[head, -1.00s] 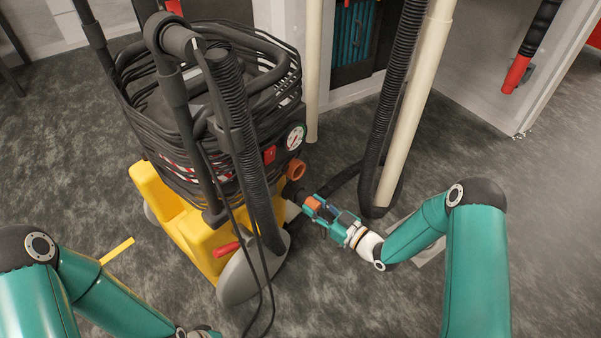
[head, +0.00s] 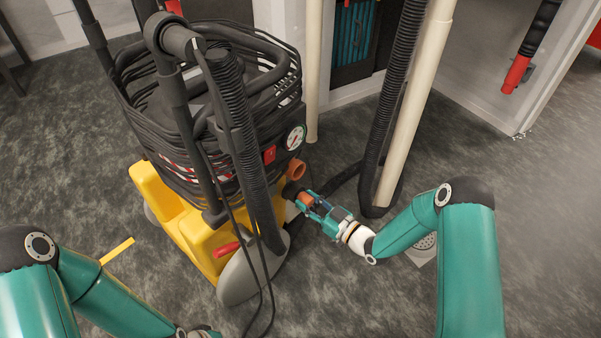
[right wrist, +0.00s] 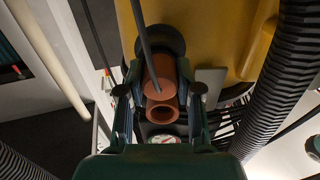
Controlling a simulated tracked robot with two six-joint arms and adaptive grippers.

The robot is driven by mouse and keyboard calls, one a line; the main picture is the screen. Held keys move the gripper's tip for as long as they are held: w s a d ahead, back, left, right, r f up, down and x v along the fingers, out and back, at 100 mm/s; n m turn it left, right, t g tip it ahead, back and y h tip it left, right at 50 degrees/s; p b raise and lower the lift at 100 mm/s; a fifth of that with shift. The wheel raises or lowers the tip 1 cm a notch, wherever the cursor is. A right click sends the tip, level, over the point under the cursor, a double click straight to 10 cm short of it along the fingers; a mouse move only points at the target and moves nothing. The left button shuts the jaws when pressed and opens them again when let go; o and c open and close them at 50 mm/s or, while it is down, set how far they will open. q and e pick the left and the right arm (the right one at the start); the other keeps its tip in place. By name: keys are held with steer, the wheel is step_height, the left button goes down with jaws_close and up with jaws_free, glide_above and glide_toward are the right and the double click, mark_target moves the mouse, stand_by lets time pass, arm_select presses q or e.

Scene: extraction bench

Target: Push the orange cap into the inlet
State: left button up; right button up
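The orange cap (head: 305,200) is between the fingers of my right gripper (head: 308,203), which looks shut on it. The black round inlet (head: 291,191) is on the side of the yellow and black extraction machine (head: 195,235). The cap's far end is against or just in front of the inlet; I cannot tell if it is inside. In the right wrist view the cap (right wrist: 160,75) lies between both fingers, in line with the dark inlet ring (right wrist: 172,40). My left gripper (head: 205,332) barely shows at the bottom edge, and its fingers are hidden.
An open orange ring (head: 297,169) sits just above the inlet, beside the gauge (head: 295,138). A black ribbed hose (head: 390,100) and a cream pipe (head: 415,100) stand behind my right arm. A floor drain (head: 427,243) lies under that arm. The floor at front centre is clear.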

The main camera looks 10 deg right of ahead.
steer(key=o, duration=0.5)
steer(key=shift+c, duration=0.2)
steer(key=shift+d, duration=0.1)
steer(key=v, duration=1.2)
